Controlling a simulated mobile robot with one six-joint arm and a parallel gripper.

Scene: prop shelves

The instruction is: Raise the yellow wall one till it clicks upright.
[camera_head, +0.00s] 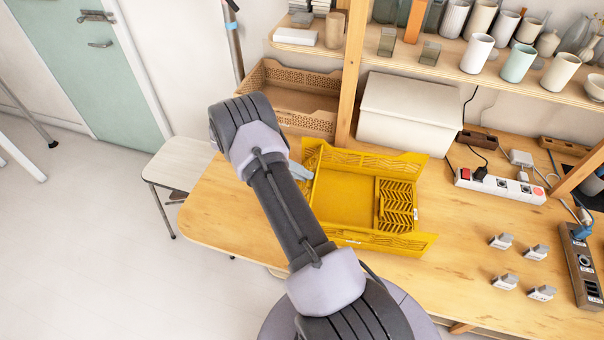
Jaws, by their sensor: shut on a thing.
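A yellow folding crate (345,197) sits on the wooden table. Its back wall (372,161) and front wall (375,240) stand up, leaning somewhat outward. A lattice wall panel (397,205) at the right end lies folded inward over the floor. At the left end a yellow wall (311,152) shows partly; my arm hides much of it. My gripper (303,171) is at this left end, shut on the left wall. Its fingers are mostly hidden, so the exact grip cannot be seen. Which wall is numbered one is not readable.
A white lidded box (408,113) and a tan perforated crate (290,92) stand behind the yellow crate. A power strip (500,187) and several small grey blocks (504,282) are to the right. A shelf post (352,75) rises behind. Bare table lies front right.

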